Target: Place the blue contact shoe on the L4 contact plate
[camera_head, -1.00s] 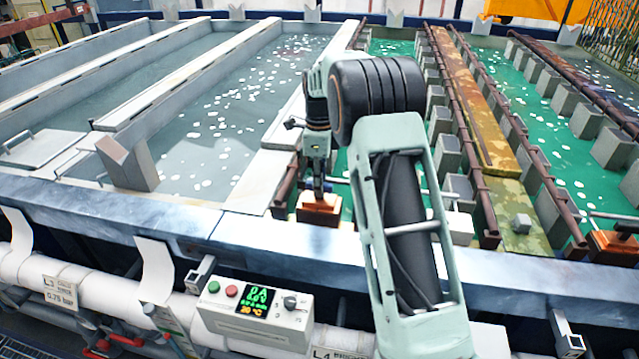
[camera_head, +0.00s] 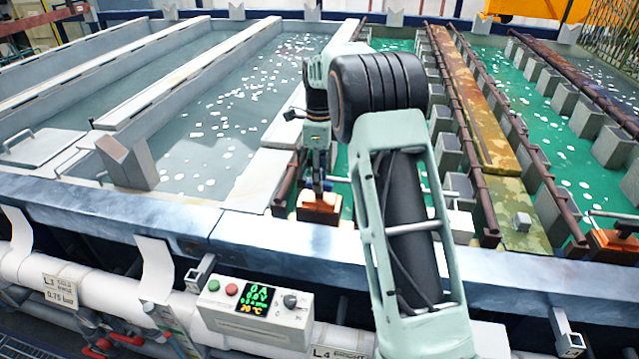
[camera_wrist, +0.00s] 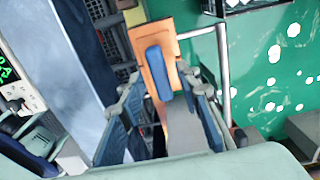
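The blue contact shoe (camera_wrist: 159,72) lies on an orange-brown block (camera_wrist: 145,37) in the wrist view. The same block (camera_head: 318,208) shows in the head view at the front end of the tank with green liquid, above the L4 label; I take it for the L4 contact plate. My gripper (camera_wrist: 164,84) has its fingers spread on either side of the shoe, with gaps beside it. In the head view my gripper (camera_head: 319,190) points down over the block. The fingers hide much of the shoe there.
A metal rod (camera_wrist: 222,75) runs beside the block. A grey tank divider (camera_head: 262,180) and brown rail (camera_head: 288,178) lie to the left. The blue-grey front ledge (camera_head: 300,258) and control box (camera_head: 256,312) are in front. Another orange block (camera_head: 612,243) stands far right.

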